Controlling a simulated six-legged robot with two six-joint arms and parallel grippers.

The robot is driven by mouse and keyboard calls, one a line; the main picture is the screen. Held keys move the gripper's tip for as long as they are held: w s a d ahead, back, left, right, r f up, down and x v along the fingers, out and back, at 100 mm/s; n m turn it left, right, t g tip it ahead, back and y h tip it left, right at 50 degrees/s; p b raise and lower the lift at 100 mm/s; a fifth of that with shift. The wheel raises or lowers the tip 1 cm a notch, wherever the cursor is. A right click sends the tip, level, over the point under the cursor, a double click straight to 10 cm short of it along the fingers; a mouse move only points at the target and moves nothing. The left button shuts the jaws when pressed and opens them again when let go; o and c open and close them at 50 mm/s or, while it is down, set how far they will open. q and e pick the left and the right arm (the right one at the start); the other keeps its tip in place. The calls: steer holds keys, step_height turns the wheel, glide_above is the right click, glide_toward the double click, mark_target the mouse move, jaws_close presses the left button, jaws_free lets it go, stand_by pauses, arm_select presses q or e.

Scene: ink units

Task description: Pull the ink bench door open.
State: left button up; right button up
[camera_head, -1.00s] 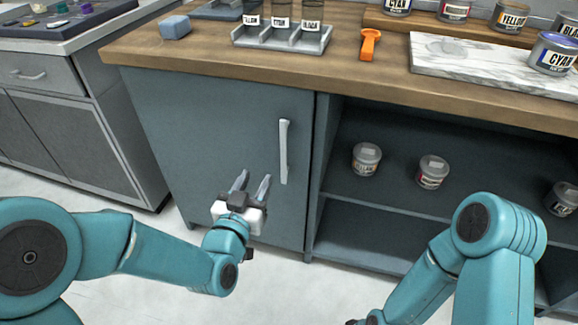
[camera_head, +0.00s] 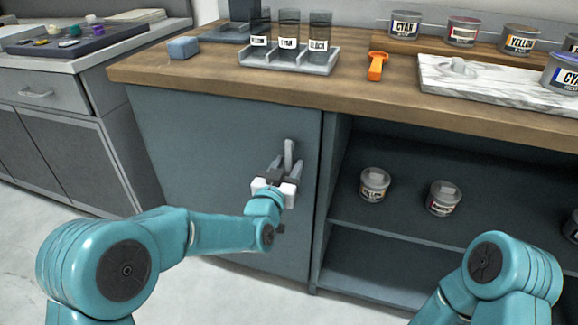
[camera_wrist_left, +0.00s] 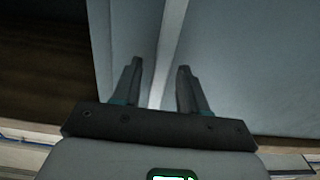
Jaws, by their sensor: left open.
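The ink bench door (camera_head: 215,135) is a flat blue-grey panel under the wooden worktop, and it looks shut. Its upright pale handle (camera_head: 289,150) is near the door's right edge, its lower part hidden by my left gripper. My left gripper (camera_head: 287,163) is open in front of the handle. In the left wrist view, the pale handle (camera_wrist_left: 170,50) runs between the two spread fingers (camera_wrist_left: 159,75); I see no finger clearly touching it. My right gripper is out of view; only part of the right arm shows.
Open shelves (camera_head: 400,225) to the right of the door hold ink tubs (camera_head: 375,185). A bottle rack (camera_head: 290,60), a blue block (camera_head: 183,48) and an orange tool (camera_head: 377,67) stand on the worktop (camera_head: 220,75). The floor before the door is clear.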

arm_select(q)
steer(key=shift+w+d, duration=0.2)
steer(key=shift+w, duration=0.5)
jaws_close()
steer(key=shift+s, duration=0.15)
